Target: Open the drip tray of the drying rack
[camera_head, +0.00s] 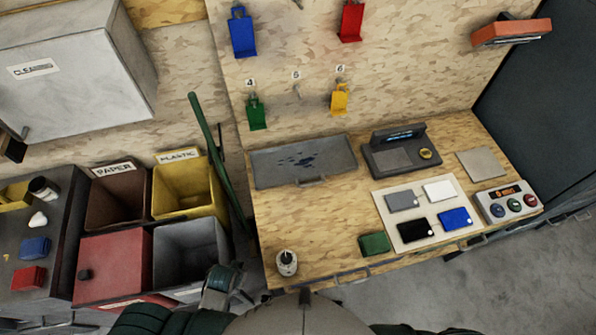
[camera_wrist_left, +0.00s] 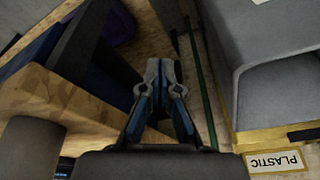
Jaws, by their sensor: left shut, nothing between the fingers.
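A shallow grey tray (camera_head: 270,177) with dark blue drops in it lies on the wooden bench below the hook board; it looks like the drip tray. A small handle (camera_head: 312,181) shows at its front edge. The hook board (camera_head: 300,60) behind it carries blue, red, green and yellow hanging pieces. My left gripper (camera_wrist_left: 161,72) is shut and empty in the wrist view, pointing at the gap between the bench side and the bins. In the head view only a part of my left arm shows low, left of the bench, well short of the tray. My right gripper is not in view.
A yellow bin (camera_head: 185,185), a brown bin (camera_head: 118,200) and a grey bin (camera_head: 190,250) stand left of the bench. A green pole (camera_head: 212,140) leans between them. A bottle (camera_head: 287,262) and a green block (camera_head: 374,243) stand near the bench's front edge. Bench space before the tray is clear.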

